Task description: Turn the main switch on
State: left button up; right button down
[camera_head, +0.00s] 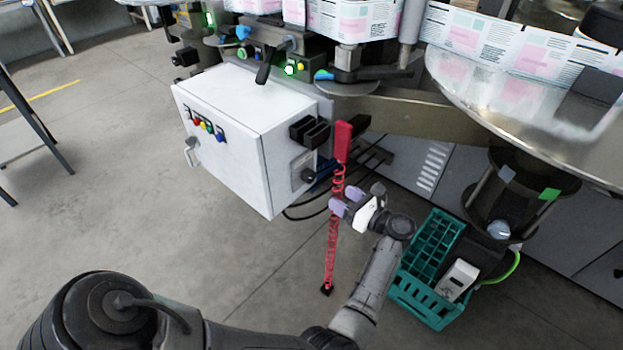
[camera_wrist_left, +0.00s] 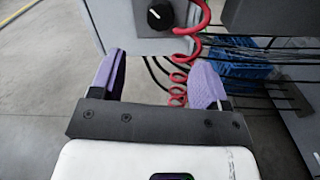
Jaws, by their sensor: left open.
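The main switch is a black rotary knob (camera_head: 308,174) on a grey plate on the right side wall of a white control cabinet (camera_head: 235,130). In the left wrist view the knob (camera_wrist_left: 160,16) shows at the top, with a white pointer mark. I cannot tell from it whether the switch is on or off. My left gripper (camera_head: 343,199) is open and empty, to the right of and a little below the knob in the head view, apart from it. In the left wrist view its purple fingers (camera_wrist_left: 160,78) point toward the cabinet, with the knob beyond the gap. My right gripper is not in view.
A red coiled cord (camera_head: 331,240) with a red handle (camera_head: 342,142) hangs close to my left gripper. Black connectors (camera_head: 310,131) stick out above the switch. A teal crate (camera_head: 425,262) stands on the floor at right.

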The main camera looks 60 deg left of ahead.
aim_at(312, 179)
pick_arm(q)
jog(key=b+x, duration=0.2)
jog(key=x, duration=1)
jog(key=c, duration=0.9)
